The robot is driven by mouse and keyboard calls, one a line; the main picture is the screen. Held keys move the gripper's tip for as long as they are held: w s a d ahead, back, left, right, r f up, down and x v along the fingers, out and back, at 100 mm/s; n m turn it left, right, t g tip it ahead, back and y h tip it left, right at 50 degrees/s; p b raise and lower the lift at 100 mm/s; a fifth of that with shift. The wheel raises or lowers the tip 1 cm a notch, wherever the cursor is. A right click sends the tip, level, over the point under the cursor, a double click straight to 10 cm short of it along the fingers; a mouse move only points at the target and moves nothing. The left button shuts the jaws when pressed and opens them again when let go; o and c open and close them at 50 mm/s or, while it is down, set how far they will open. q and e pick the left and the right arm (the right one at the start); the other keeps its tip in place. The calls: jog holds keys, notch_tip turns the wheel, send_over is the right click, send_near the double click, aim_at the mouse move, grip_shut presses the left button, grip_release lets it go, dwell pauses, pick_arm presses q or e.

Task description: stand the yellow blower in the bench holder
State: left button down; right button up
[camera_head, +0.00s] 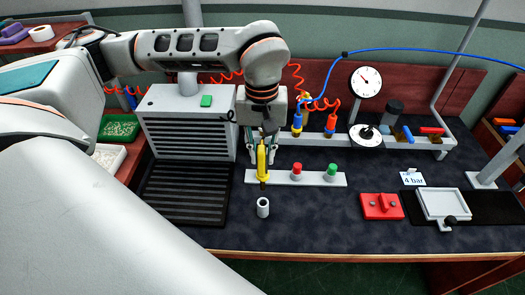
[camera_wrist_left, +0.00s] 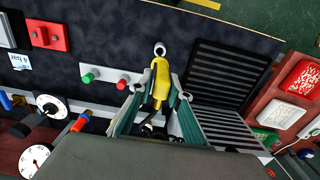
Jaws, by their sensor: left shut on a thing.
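The yellow blower (camera_head: 261,160) is upright, with its dark tip pointing down, in front of the left end of a white button bar. My left gripper (camera_head: 263,145) comes from above and is shut on the blower's upper part. In the left wrist view, the yellow blower (camera_wrist_left: 160,82) lies between the two fingers of my left gripper (camera_wrist_left: 158,97). A short white hollow cylinder (camera_head: 262,208), which looks like the bench holder, stands on the dark bench nearer the front edge. Its open ring (camera_wrist_left: 160,48) shows just beyond the blower's tip. My right gripper is not in view.
The white bar (camera_head: 318,179) carries a red and a green button. A grey vented box (camera_head: 187,135) and black slatted grille (camera_head: 184,193) are at left. A red block (camera_head: 381,207) and white tray (camera_head: 445,204) are at right. Bench around the cylinder is clear.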

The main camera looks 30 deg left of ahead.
aim_at(263, 168)
pick_arm(q)
jog(key=shift+f, duration=0.15)
jog(key=shift+f+b, duration=0.5)
jog(key=shift+f, duration=0.45)
jog(key=shift+f+b, duration=0.75)
jog(key=shift+f, duration=0.35)
jog(key=shift+f+b, duration=0.65)
jog(key=shift+f, duration=0.05)
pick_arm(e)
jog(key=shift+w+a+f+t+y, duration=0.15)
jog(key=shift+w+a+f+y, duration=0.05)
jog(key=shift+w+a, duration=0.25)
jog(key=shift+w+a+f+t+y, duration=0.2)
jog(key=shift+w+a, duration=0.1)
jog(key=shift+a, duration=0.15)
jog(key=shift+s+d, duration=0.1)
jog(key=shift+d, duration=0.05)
pick_arm(q)
jog(key=shift+p, duration=0.35)
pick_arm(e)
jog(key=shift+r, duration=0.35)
